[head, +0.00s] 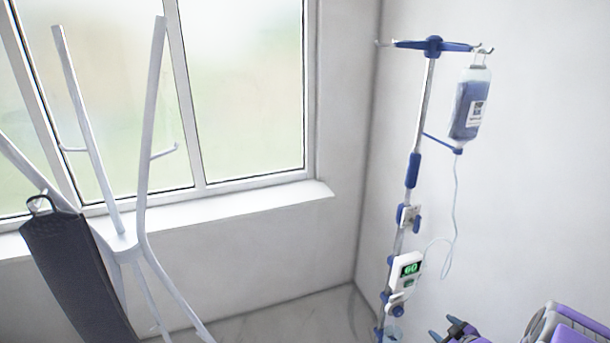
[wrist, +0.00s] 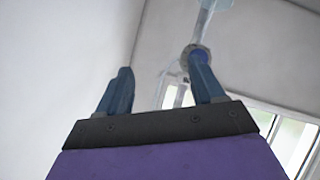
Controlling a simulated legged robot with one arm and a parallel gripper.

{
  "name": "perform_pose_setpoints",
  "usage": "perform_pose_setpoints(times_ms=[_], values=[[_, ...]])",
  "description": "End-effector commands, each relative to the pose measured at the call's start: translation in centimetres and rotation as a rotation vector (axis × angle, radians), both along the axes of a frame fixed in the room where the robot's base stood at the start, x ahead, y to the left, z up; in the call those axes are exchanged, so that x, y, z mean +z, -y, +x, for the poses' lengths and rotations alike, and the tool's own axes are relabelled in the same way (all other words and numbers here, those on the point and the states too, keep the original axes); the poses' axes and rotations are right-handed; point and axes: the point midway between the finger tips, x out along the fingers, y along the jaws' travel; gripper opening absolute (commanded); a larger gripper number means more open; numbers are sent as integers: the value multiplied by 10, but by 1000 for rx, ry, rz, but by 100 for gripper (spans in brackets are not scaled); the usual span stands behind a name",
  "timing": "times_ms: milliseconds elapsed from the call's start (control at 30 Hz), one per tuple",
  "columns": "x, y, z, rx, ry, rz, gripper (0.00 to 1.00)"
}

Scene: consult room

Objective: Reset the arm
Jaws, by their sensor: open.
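My gripper (wrist: 160,72) shows in the wrist view with its two blue fingers spread wide apart. Nothing is between them. The fingers point up in that view, past a dark mount and a purple body. In the head view my gripper (head: 446,329) is at the bottom edge, right of centre, with only its end in view. My purple arm is cut off at the bottom right corner. Most of the arm is out of view.
An IV stand (head: 412,190) with a hanging bottle (head: 469,104) and a pump (head: 404,272) stands in the corner, left of my gripper. A white coat rack (head: 124,246) with a dark bag (head: 72,268) stands at left, before the window (head: 250,85).

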Motion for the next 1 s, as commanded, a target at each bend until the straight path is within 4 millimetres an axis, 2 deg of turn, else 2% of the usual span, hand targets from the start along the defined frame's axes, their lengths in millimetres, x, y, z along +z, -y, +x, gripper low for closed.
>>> perform_pose_setpoints(times_ms=[33,200,467,767,1000], values=[[15,0,6,-16,-31,-30,68],[52,0,9,-101,-153,-94,68],[113,-14,-10,-250,-324,-152,68],[180,-57,-64,-421,-505,-149,68],[223,-107,-130,-534,-654,-102,68]])
